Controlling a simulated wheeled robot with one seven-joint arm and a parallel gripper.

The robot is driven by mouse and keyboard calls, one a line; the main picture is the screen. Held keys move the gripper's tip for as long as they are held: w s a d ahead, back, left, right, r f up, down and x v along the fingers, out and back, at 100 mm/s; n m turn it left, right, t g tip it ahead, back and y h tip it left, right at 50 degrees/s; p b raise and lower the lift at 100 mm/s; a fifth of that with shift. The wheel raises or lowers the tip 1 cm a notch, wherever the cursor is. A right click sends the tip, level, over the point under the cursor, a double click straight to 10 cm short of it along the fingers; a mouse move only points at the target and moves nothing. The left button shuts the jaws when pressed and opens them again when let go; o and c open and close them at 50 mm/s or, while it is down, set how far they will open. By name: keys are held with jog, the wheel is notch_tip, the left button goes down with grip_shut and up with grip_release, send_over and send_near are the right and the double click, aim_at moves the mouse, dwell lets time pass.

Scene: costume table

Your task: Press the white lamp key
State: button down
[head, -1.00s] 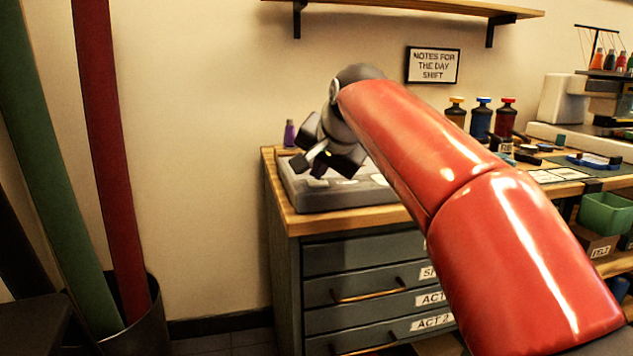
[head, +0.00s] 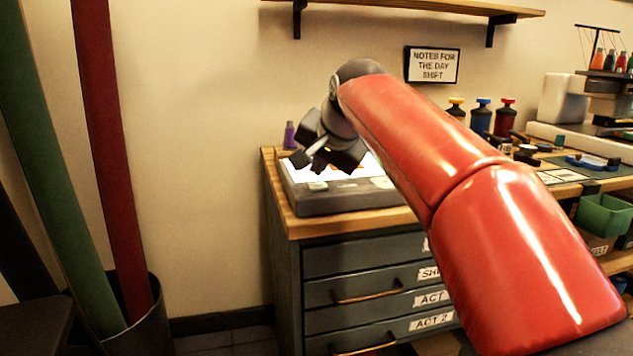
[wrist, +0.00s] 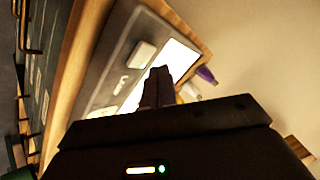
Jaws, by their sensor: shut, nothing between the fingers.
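A grey light box with a brightly lit white panel lies on the wooden top of a drawer cabinet; its grey casing (head: 340,202) shows in the head view. A white key (head: 317,186) sits on its front strip at the left; it also shows in the wrist view (wrist: 141,55). A second pale key (wrist: 101,112) is further along the same strip. My gripper (head: 318,168) is shut and empty, pointing down above the box near the white key. In the wrist view its fingers (wrist: 158,88) overlap the lit panel and appear apart from the key.
A purple bottle (head: 289,135) stands behind the box's left end. Several coloured bottles (head: 481,118) and tools stand to the right. A shelf (head: 420,8) hangs above. Fabric rolls (head: 112,150) stand in a bin at left.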

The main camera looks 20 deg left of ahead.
aim_at(320, 187)
notch_tip(320, 187, up, 6)
jog(key=p, duration=0.6)
jog(key=shift+d, duration=0.1)
jog(key=s+d+f+h, duration=0.1)
jog(key=s+d+f, duration=0.25)
jog(key=d, duration=0.65)
jog(key=s+d+f+h, duration=0.2)
jog(key=s+d+f, duration=0.15)
jog(key=d, duration=0.65)
jog(key=s+d+f+g+h, duration=0.1)
jog(key=s+d+f, duration=0.5)
jog(key=s+f, duration=0.2)
jog(key=s+d+f+n+h, duration=0.1)
jog(key=s+d+f, duration=0.6)
jog(key=s, duration=0.5)
notch_tip(320, 187, down, 2)
jog(key=shift+d+f+n+g+h, duration=0.2)
jog(key=shift+n+g+h, duration=0.1)
jog(key=shift+g, duration=0.1)
